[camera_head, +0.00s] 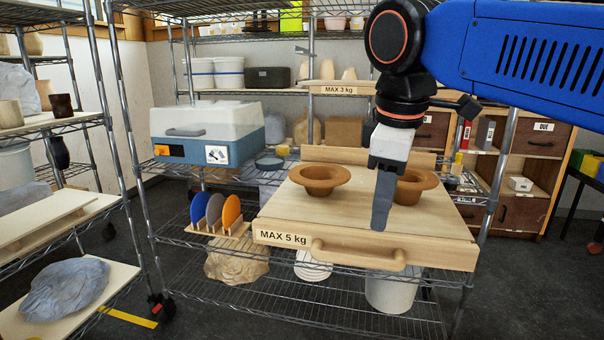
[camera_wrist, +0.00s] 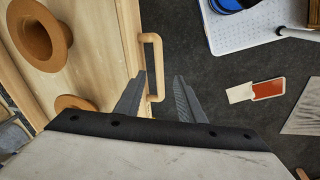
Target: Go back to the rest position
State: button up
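My gripper (camera_head: 382,218) points down over the front part of a wooden board marked MAX 5 kg (camera_head: 285,215). In the wrist view my gripper (camera_wrist: 161,76) has its two fingers apart, with nothing held between them. The board's wooden handle (camera_head: 358,256) is close to the fingertips and appears partly between them in the wrist view (camera_wrist: 157,60). I cannot tell the height gap between fingers and handle. In the head view the near finger hides the other one.
Two brown flared bowls stand on the board, one at left (camera_head: 320,179) and one (camera_head: 415,184) partly behind my gripper. Coloured discs (camera_head: 214,208) stand in a rack left of the board. A blue-white case (camera_head: 207,133) is on the shelf behind. Dark floor (camera_wrist: 225,72) lies in front.

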jog(key=s+d+f+m, duration=0.2)
jog(key=d+f+m, duration=0.2)
jog(key=f, duration=0.4)
jog(key=s+d+f+m+t, duration=0.1)
jog(key=s+d+f+m, duration=0.2)
jog(key=f, duration=0.6)
jog(key=s+d+f+m+t, duration=0.1)
jog(key=s+d+f+m, duration=0.1)
jog(key=d+f+m, duration=0.3)
notch_tip(320, 180, down, 4)
jog(key=shift+s+r, duration=0.1)
jog(key=shift+s, duration=0.15)
